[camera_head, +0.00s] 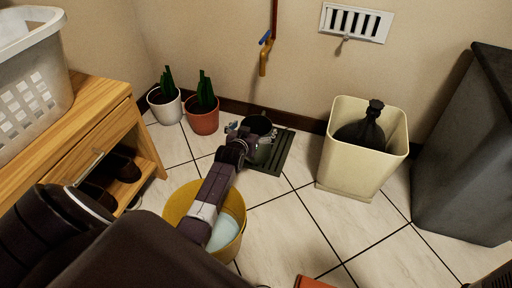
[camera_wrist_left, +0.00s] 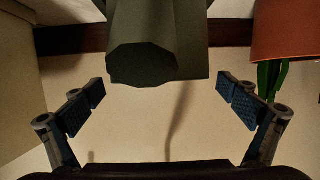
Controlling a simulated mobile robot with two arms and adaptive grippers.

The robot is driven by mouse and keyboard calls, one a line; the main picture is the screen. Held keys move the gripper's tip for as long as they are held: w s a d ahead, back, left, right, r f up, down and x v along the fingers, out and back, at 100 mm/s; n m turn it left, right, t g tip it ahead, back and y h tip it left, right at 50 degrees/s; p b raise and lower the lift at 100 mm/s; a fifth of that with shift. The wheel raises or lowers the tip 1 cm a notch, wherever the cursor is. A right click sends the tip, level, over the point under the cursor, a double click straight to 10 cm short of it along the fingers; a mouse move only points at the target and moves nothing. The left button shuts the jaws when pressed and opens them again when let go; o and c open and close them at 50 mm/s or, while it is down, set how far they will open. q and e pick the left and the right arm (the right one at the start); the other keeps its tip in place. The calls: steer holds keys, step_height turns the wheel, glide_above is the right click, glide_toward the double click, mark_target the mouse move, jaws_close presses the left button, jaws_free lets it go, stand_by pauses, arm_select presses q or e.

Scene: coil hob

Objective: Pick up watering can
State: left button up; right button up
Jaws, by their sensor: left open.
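The watering can appears to be the dark grey-green vessel (camera_head: 259,123) by the wall, on or at a dark green slatted floor grate (camera_head: 280,156). My left gripper (camera_head: 251,131) reaches over to it and partly hides it in the head view. In the left wrist view, which looks upside down, the dark vessel (camera_wrist_left: 155,50) shows at the top centre. The left gripper's two fingers (camera_wrist_left: 161,92) are wide apart there, with the vessel's end between and just beyond them. No contact shows. Its handle and spout cannot be made out. My right gripper is not in view.
A cream bin (camera_head: 345,172) with a black bag stands right of the grate. Two potted plants (camera_head: 203,118) stand left. A yellow bucket (camera_head: 184,203) sits beneath my left forearm. A wall tap (camera_head: 264,57) hangs above.

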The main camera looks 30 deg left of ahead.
arm_select(q)
steer(key=shift+w, duration=0.15)
steer(key=shift+c, duration=0.4)
steer(key=c, duration=1.5)
steer(key=shift+c, duration=1.2)
steer(key=shift+r, duration=0.1)
